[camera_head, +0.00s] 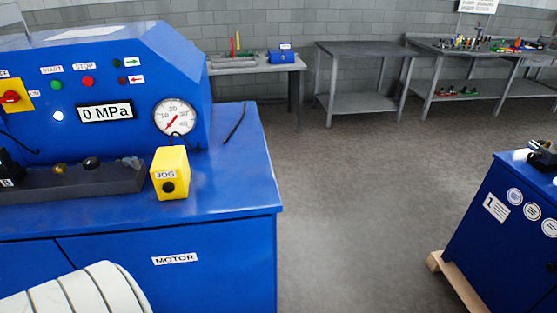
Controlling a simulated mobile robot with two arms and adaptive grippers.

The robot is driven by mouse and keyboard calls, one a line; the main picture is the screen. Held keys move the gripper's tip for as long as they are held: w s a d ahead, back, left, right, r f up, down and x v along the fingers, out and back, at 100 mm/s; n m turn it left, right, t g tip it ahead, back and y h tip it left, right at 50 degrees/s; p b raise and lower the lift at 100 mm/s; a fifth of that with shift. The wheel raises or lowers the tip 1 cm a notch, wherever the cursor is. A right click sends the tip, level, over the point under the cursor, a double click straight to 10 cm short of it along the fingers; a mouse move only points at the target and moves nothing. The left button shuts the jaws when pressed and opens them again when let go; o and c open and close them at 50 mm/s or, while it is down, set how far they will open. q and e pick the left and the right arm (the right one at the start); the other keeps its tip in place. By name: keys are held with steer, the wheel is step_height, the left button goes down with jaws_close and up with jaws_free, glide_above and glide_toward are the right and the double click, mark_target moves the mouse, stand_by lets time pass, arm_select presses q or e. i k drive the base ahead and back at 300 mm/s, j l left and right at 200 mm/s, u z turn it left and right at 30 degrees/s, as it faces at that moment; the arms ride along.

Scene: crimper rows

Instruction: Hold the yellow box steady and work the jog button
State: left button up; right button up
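The yellow box (170,173) stands on the blue machine's flat top, near its front edge, in the head view. Its front carries a "JOG" label and the round black jog button (168,187) below it. A thin black cable shows at the top of the box. The box looks upright and nothing is touching its front. Neither of my grippers shows in this view.
The blue machine (235,185) has a panel with buttons, a "0 MPa" display (106,113) and a round gauge (174,117). A dark tray (120,181) lies left of the box. Grey benches (365,50) line the back wall. A blue cabinet (490,240) stands at right; the floor between is clear.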

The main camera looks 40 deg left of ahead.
mark_target(168, 187)
steer(key=i+l+z, duration=0.35)
steer(key=i, duration=0.35)
steer(key=i+l+z, duration=0.2)
steer(key=i, duration=0.2)
steer(key=i+j+u, duration=0.1)
steer(key=i+u, duration=0.15)
steer(key=u, duration=0.15)
steer(key=i+u, duration=0.25)
steer(key=u, duration=0.15)
steer(key=i+l+u, duration=0.1)
steer(key=i+u, duration=0.15)
steer(key=u, duration=0.15)
steer(key=i+l+u, duration=0.15)
steer(key=u, duration=0.3)
steer(key=i+u, duration=0.2)
steer(key=u, duration=0.25)
steer(key=i+u, duration=0.15)
steer(key=u, duration=0.3)
steer(key=i+l+u, duration=0.1)
steer(key=u, duration=0.3)
steer(key=i+l+u, duration=0.15)
steer(key=u, duration=0.3)
steer(key=i, duration=0.1)
